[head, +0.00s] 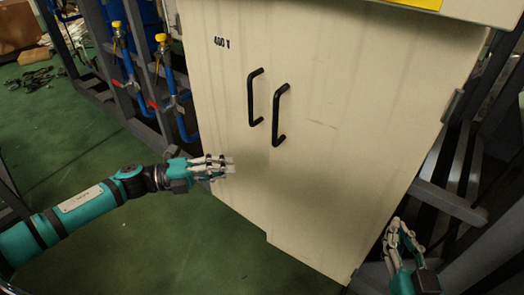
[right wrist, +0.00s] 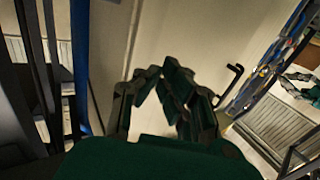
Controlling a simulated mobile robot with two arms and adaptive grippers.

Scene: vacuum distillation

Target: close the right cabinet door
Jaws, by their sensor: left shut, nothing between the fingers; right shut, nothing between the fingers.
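The cream cabinet's right door (head: 350,150) carries a black handle (head: 279,115). The left door (head: 222,100) has a matching handle (head: 253,97) beside it. The right door lies nearly flush with the left one; a small step shows at the bottom edge where they meet. I cannot tell if it is fully shut. My left gripper (head: 228,164) is shut and empty in front of the lower left door. My right gripper (head: 405,226) is shut and empty beside the cabinet's lower right edge. In the right wrist view, my right gripper (right wrist: 170,78) is close to a pale panel.
A hinge (head: 452,105) shows on the cabinet's right side. A dark metal frame (head: 455,205) stands close to my right gripper. Blue pipes with yellow-topped valves (head: 165,65) stand left of the cabinet.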

